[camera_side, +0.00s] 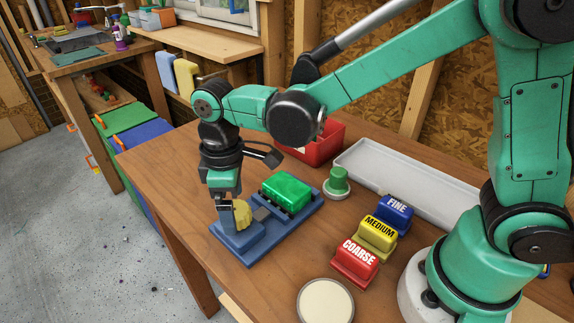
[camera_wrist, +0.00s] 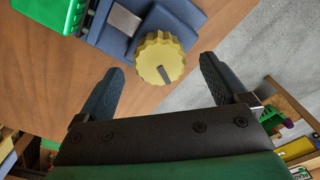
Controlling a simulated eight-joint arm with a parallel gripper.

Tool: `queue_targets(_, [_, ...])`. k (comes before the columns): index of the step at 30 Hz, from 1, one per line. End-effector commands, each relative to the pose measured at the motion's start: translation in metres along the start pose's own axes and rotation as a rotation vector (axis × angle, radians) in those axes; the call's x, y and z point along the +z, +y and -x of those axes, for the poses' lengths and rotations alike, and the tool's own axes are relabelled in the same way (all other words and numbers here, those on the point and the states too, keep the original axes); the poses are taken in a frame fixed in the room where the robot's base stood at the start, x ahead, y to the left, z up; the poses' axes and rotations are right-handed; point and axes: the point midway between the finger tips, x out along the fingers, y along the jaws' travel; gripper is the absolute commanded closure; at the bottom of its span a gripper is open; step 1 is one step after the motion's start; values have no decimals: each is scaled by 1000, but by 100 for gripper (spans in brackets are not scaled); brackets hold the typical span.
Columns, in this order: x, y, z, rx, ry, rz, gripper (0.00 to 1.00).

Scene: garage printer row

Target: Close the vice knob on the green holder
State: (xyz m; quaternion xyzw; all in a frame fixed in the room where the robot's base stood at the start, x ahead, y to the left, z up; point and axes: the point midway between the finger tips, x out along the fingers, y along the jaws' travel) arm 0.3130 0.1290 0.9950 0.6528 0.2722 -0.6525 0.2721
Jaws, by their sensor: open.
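The vice is a blue base (camera_side: 236,244) on the wooden workbench, with a green block (camera_side: 287,189) seated on its far part. A yellow ribbed knob (camera_side: 242,213) stands at the near left end of the vice. In the wrist view the knob (camera_wrist: 160,59) shows a dark mark on its face, and a grey metal jaw (camera_wrist: 124,19) lies beside it. My gripper (camera_wrist: 163,82) is open, with one finger on each side of the knob and visible gaps between. In the side view my gripper (camera_side: 226,212) points down at the knob and partly hides it.
Blocks labelled COARSE (camera_side: 356,261), MEDIUM (camera_side: 377,234) and FINE (camera_side: 394,213) sit right of the vice. A green round-topped piece (camera_side: 338,182), a red bin (camera_side: 324,145), a long grey tray (camera_side: 410,183) and a cream disc (camera_side: 325,301) are also on the bench. The bench's left edge is close to the vice.

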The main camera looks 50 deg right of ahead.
Motion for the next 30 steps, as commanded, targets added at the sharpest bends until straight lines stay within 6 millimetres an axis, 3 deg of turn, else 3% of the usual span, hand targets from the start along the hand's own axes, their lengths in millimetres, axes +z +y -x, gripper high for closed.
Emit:
queue_targets(5, [0, 0, -14, 0, 0, -1, 7])
queue_targets(13, [0, 0, -16, 0, 0, -2, 7])
queue_targets(14, [0, 0, -16, 0, 0, -2, 13])
queue_targets(22, [0, 0, -16, 0, 0, -2, 90])
queue_targets(30, [0, 0, -16, 0, 0, -35, 92])
